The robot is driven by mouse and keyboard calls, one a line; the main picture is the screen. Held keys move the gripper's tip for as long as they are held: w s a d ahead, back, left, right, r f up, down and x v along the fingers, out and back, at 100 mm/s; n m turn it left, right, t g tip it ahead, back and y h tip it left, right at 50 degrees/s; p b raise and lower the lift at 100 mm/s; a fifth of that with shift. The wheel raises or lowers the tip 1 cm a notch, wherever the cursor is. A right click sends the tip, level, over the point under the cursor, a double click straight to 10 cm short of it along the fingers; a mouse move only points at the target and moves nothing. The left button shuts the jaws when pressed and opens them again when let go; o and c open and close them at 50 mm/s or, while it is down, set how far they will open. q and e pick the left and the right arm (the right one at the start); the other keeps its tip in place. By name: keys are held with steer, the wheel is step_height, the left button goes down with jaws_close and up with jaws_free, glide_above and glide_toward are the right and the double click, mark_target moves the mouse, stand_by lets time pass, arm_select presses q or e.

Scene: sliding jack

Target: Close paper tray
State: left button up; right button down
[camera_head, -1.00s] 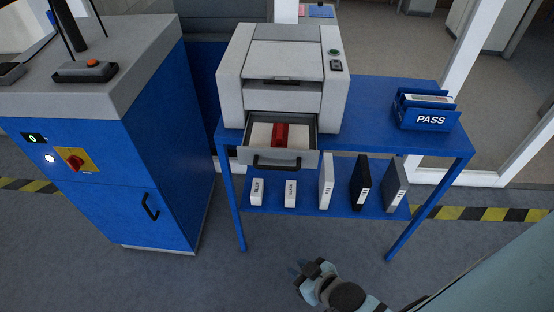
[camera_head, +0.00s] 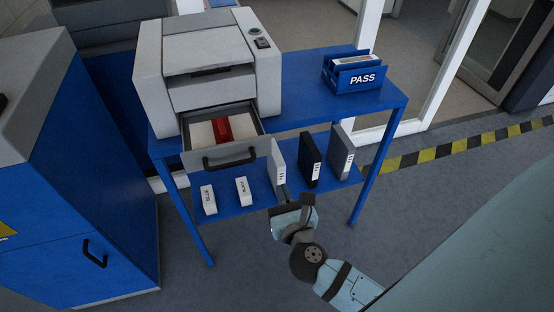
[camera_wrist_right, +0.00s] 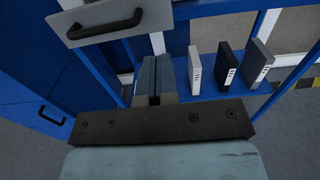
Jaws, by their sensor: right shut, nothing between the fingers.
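The paper tray (camera_head: 222,152) is pulled out of the front of the grey and white printer (camera_head: 200,60). It has a grey front with a dark handle (camera_head: 229,159), and holds white paper with a red object (camera_head: 223,130) on it. The tray front also shows at the top left of the right wrist view (camera_wrist_right: 110,22). My right gripper (camera_head: 290,198) is shut and empty, in front of the lower shelf, below and to the right of the tray, apart from it. Its fingers also show in the wrist view (camera_wrist_right: 154,78). My left gripper is not in view.
The printer stands on a blue table (camera_head: 310,85) with a blue PASS holder (camera_head: 355,72). Several binders (camera_head: 311,158) and two small white boxes (camera_head: 208,199) stand on the lower shelf. A blue cabinet (camera_head: 80,200) is at the left. The floor in front is clear.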

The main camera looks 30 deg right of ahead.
mark_target(265, 145)
steer(key=p+x, duration=0.2)
steer(key=x, duration=1.1)
steer(key=shift+w+d+p, duration=0.1)
steer(key=shift+p, duration=0.2)
steer(key=shift+w, duration=0.1)
steer(key=shift+w+d, duration=0.2)
steer(key=shift+w, duration=0.35)
steer(key=x, duration=1.4)
steer(key=shift+w+f+p, duration=0.1)
steer(key=shift+w+p, duration=0.05)
steer(key=shift+p, duration=0.2)
steer(key=shift+w+d+r, duration=0.1)
steer(key=shift+r, duration=0.15)
